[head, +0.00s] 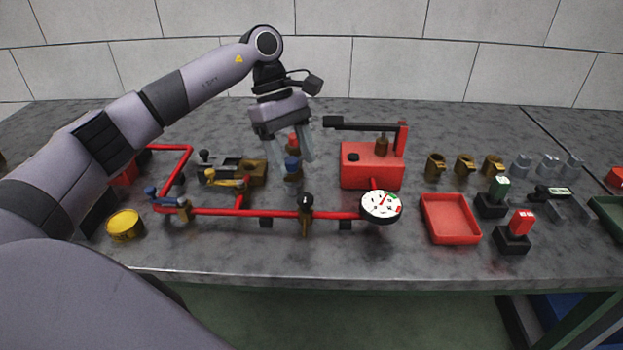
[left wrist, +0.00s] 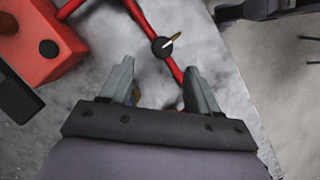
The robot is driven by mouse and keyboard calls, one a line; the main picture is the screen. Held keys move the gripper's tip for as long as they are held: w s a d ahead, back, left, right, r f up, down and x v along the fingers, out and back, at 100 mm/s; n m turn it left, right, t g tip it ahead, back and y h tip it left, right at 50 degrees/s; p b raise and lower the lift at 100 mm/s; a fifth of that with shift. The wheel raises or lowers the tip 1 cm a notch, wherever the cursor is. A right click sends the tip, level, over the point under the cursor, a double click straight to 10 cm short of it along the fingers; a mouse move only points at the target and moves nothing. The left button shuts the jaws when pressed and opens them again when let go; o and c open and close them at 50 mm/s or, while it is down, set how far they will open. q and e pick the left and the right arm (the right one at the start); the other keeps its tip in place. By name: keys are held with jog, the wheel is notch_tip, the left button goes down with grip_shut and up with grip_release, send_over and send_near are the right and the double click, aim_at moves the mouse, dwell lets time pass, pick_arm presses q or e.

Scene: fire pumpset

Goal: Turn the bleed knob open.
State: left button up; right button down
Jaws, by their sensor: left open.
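A black round knob (head: 305,201) with a pale pointer sits on the red pipe (head: 270,213) near the front of the bench; I take it for the bleed knob. It also shows in the left wrist view (left wrist: 160,46), just beyond the fingertips. My left gripper (head: 292,160) is open, with its fingers pointing down, above and behind the pipe. In the left wrist view, the open fingers (left wrist: 160,78) stand apart with nothing gripped, and the knob lies between their lines, not touched. My right gripper is not in view.
A red pump box (head: 371,165) with a black lever stands right of the gripper. A white gauge (head: 381,206) sits at the pipe's right end. A red tray (head: 450,238) and valves stand nearby.

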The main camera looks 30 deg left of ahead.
aim_at(305, 197)
pick_arm(q)
jog(key=x, duration=0.3)
jog(key=p+x, duration=0.1)
jog(key=x, duration=0.2)
jog(key=shift+s+d+f, duration=0.25)
jog(key=c, duration=1)
